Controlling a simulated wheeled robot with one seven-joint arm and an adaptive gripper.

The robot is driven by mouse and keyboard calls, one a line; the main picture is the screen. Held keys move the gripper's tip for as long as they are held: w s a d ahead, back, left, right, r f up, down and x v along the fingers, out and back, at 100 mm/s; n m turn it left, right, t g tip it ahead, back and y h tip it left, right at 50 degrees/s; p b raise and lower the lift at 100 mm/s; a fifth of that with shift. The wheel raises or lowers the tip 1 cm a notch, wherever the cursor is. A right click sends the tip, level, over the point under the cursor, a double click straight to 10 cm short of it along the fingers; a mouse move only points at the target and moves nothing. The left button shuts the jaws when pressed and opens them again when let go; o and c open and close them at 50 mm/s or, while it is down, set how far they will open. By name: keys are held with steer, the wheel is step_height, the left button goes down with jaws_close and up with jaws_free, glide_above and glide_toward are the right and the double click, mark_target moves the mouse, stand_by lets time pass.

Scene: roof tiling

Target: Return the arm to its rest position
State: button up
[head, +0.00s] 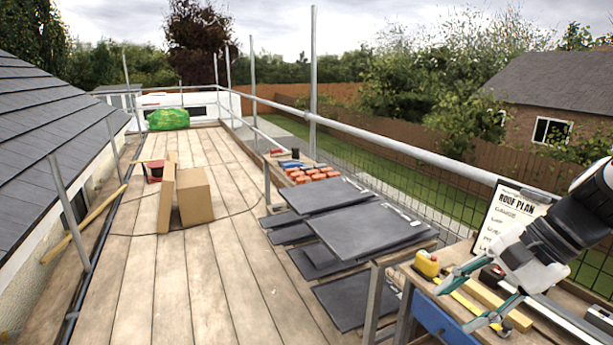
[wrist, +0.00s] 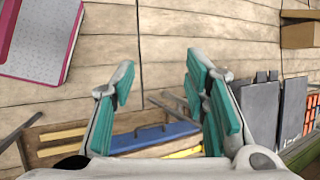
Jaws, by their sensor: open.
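My gripper (head: 470,300) is at the lower right of the head view, on the end of my white and black arm. Its teal-padded fingers are spread apart above the wooden workbench (head: 555,335). In the wrist view my gripper (wrist: 165,95) is open, with nothing between the fingers. A yellow tape measure (head: 427,263) sits on the bench just left of the fingers. Whether any finger touches the bench items I cannot tell.
Dark slates (head: 365,226) lie stacked left of the bench. A roof plan clipboard (head: 510,218) stands behind the gripper. A scaffold rail (head: 400,150) runs along the right. Cardboard boxes (head: 195,195) stand on the planks. The deck's middle (head: 215,270) is clear.

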steer(key=s+a+r+n+h+p, duration=0.1)
steer(key=s+a+r+n+h, duration=0.2)
steer(key=s+n, duration=0.3)
steer(key=s+a+r+n+t+h+p, duration=0.1)
steer(key=s+a+r+n+h+p, duration=0.1)
steer(key=s+a+r+n, duration=0.3)
steer(key=s+n+h, duration=0.1)
steer(key=s+n, duration=0.1)
steer(key=s, duration=0.1)
steer(key=shift+n+t, duration=0.3)
